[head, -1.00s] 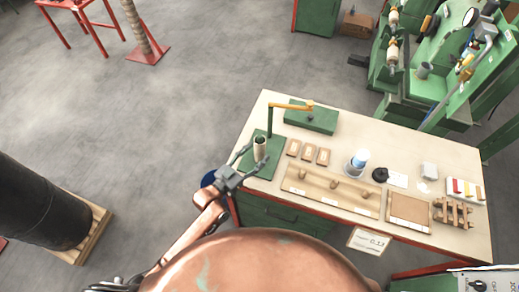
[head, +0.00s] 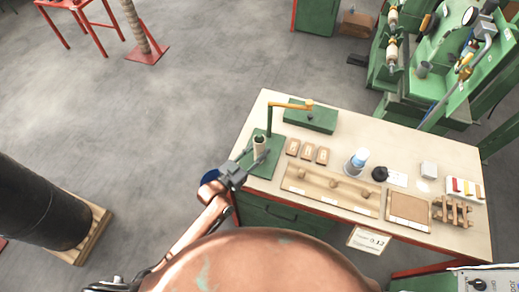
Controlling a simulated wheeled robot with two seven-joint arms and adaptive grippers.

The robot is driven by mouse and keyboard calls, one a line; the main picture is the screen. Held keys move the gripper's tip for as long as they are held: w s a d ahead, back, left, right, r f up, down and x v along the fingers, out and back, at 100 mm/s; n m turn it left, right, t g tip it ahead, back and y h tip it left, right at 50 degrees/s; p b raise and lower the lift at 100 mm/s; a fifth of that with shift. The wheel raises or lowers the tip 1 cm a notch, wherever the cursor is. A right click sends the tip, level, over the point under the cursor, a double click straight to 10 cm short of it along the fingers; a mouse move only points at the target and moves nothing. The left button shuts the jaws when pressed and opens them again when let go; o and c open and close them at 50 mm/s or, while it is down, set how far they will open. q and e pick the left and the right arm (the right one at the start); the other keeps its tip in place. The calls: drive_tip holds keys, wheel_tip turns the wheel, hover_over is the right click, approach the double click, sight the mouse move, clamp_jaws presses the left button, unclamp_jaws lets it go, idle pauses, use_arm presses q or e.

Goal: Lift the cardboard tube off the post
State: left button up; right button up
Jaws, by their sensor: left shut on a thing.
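The cardboard tube (head: 259,142) is a short, pale, upright cylinder at the left end of the workbench, above a green base plate (head: 264,171). My left gripper (head: 257,158) reaches in from the lower left and is shut on the tube, with fingers at its lower part. The post inside the tube is hidden, and I cannot tell whether the tube is raised. A green upright with an orange arm (head: 291,105) stands just behind the tube. My right gripper is not in view.
The bench top (head: 360,135) holds small wooden frames (head: 307,151), a pegged wooden board (head: 310,187), a blue-and-white container (head: 357,161) and a black roll (head: 380,173). A green box (head: 311,117) lies behind. Open floor is left of the bench.

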use_arm(q)
drive_tip(key=shift+c, duration=0.7)
drive_tip(key=shift+r, duration=0.6)
wheel_tip(320, 180, up, 26)
drive_tip(key=p, duration=0.5)
wheel_tip(320, 180, down, 8)
drive_tip(key=p, duration=0.5)
drive_tip(key=shift+r+p, duration=0.25)
drive_tip(key=shift+p, duration=0.1)
drive_tip(key=shift+f, duration=0.4)
